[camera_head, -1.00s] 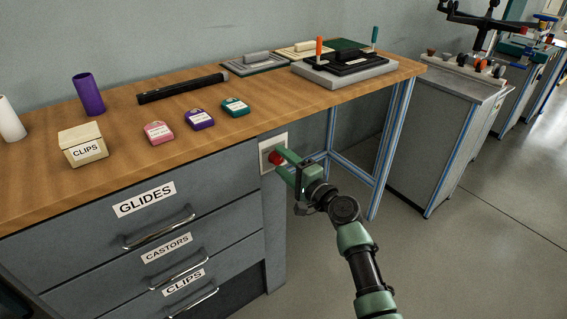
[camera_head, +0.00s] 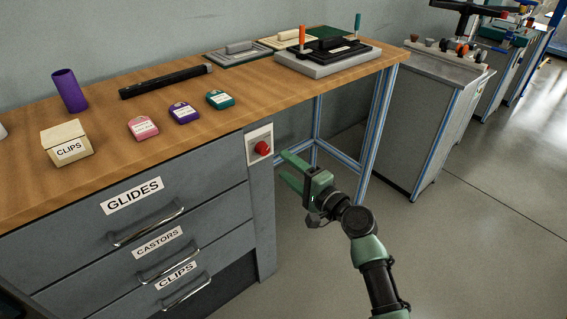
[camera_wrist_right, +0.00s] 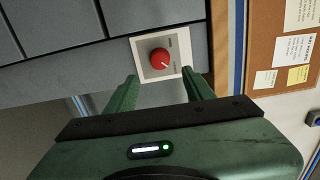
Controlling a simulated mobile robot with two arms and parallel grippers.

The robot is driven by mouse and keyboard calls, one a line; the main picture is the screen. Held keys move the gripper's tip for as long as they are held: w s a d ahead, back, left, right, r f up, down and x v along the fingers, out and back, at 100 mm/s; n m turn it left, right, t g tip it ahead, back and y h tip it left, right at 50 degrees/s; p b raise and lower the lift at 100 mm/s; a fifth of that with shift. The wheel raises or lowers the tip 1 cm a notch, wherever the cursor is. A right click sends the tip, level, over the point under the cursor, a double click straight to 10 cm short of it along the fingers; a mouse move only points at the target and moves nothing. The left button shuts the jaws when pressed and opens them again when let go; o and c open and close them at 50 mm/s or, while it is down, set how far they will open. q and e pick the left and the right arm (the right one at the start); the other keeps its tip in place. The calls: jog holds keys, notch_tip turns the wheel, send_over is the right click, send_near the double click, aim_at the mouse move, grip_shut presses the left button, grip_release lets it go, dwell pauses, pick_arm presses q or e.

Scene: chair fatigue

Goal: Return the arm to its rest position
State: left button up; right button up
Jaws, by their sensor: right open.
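My right gripper (camera_head: 287,170) is open and empty in the head view. It hangs in free air in front of the workbench, just right of and a little below a red knob (camera_head: 262,148) on a white plate (camera_head: 251,136). In the right wrist view the two green fingers (camera_wrist_right: 158,92) are spread apart, with the red knob (camera_wrist_right: 159,58) beyond them and nothing between the tips. The gripper is apart from the knob. My left gripper does not show in these frames.
The wooden bench top (camera_head: 200,140) holds a clips box (camera_head: 66,144), a purple cylinder (camera_head: 69,91), several small coloured packs and a grey fixture (camera_head: 325,60). Drawers with metal handles (camera_head: 147,227) face me. Open floor (camera_head: 480,230) lies to the right.

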dwell(0.3)
jog(key=s+d+f+n+g+h, duration=0.25)
jog(key=s+f, duration=0.35)
jog(key=f, duration=0.5)
jog(key=s+d+f+n+g+h, duration=0.25)
jog(key=s+f, duration=0.45)
jog(key=f, duration=0.4)
jog(key=s+d+f+n+g+h, duration=0.1)
jog(key=s+f+n+g, duration=0.15)
jog(key=s+f, duration=0.65)
jog(key=s+d+f+n+g+h, duration=0.25)
jog(key=s+d+f, duration=0.25)
jog(key=s+f, duration=0.4)
jog(key=s+d+f+n+g+h, duration=0.2)
jog(key=s+d+f+n, duration=0.15)
jog(key=s+f, duration=0.55)
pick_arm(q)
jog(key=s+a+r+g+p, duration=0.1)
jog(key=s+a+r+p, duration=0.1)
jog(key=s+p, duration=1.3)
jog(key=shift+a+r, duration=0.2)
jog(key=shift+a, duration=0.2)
pick_arm(e)
jog(key=s+d+r, duration=0.2)
jog(key=s, duration=0.6)
jog(key=s+d+r+g, duration=0.1)
jog(key=s+r, duration=0.2)
jog(key=s, duration=0.6)
jog(key=shift+d+g, duration=0.3)
jog(key=shift+d, duration=0.1)
